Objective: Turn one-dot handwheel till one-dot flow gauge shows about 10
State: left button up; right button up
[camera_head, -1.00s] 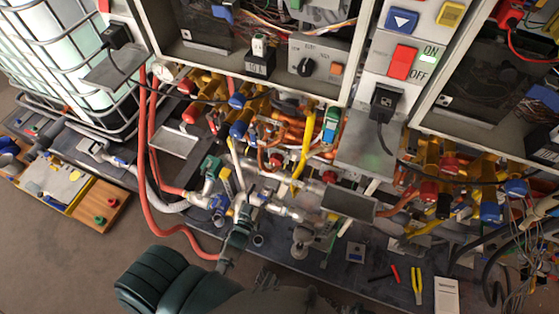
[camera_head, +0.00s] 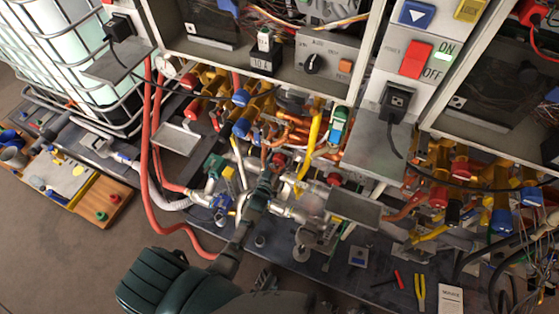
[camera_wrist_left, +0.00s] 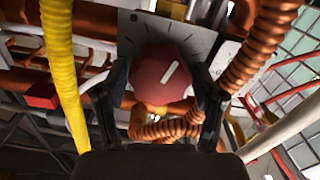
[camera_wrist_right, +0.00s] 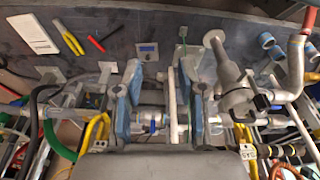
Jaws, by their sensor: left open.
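A red round knob with a white line (camera_wrist_left: 163,76) sits before a grey plate with dark tick marks (camera_wrist_left: 190,35) in the left wrist view. My left gripper (camera_wrist_left: 160,95) is open, with one finger on each side of this knob; I cannot tell whether they touch it. In the head view my left gripper (camera_head: 265,188) reaches in among the pipes below the cabinets. My right gripper (camera_wrist_right: 158,100) is open in the right wrist view, with grey pipework between and beyond its fingers. No one-dot mark is readable on any wheel or gauge.
Copper coils (camera_wrist_left: 262,45) and a yellow hose (camera_wrist_left: 64,75) crowd the left gripper. A small display box (camera_head: 357,255), pliers (camera_head: 420,292) and a white box (camera_head: 451,299) lie on the dark board. A round white gauge (camera_head: 166,68) shows at upper left.

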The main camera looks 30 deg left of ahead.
pick_arm(q)
jog(key=c, duration=0.9)
jog(key=shift+o, duration=0.2)
